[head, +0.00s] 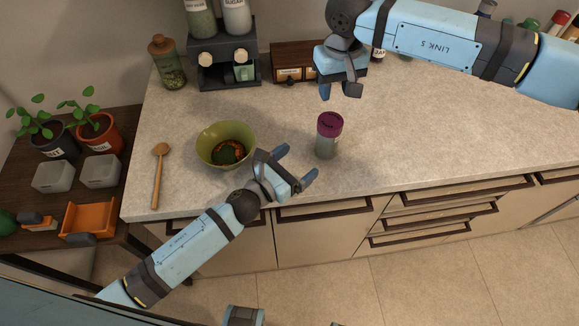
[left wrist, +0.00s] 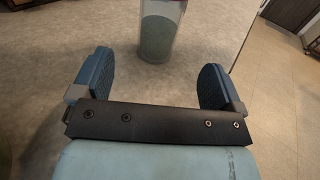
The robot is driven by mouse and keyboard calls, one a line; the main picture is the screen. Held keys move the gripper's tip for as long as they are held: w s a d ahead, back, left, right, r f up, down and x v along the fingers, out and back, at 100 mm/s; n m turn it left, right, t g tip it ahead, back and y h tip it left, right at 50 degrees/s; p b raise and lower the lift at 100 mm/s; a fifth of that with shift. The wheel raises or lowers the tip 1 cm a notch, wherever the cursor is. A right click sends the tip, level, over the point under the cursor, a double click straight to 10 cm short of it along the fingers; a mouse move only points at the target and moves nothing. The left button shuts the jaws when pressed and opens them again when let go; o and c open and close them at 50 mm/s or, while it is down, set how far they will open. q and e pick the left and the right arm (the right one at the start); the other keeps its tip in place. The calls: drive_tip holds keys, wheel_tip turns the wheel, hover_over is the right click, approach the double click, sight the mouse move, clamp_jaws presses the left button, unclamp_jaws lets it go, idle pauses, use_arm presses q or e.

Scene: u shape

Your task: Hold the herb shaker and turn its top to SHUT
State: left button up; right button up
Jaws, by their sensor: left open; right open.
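The herb shaker (head: 327,136) stands upright on the worktop near its front edge, with a clear, green-filled body and a purple top. Its lower body also shows in the left wrist view (left wrist: 158,32), ahead of and between the fingers; its top is cut off there. My left gripper (head: 295,164) is open and empty, just left of and in front of the shaker. Its two blue fingers show in the left wrist view (left wrist: 158,85). My right gripper (head: 339,90) is open and empty, above and behind the shaker, pointing down. The top's marking is too small to read.
A green bowl (head: 226,140) with food stands left of the shaker, with a wooden spoon (head: 159,175) beyond it. A dispenser (head: 222,55), a jar (head: 167,62) and a wooden drawer box (head: 292,62) stand at the back. The worktop right of the shaker is clear.

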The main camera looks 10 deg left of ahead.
sight(328, 138)
use_arm(q)
drive_tip(key=x, duration=1.1)
drive_tip(key=shift+w+d, duration=0.15)
drive_tip(key=shift+w, duration=0.1)
drive_tip(key=c, duration=1.3)
drive_tip(key=shift+o, duration=0.2)
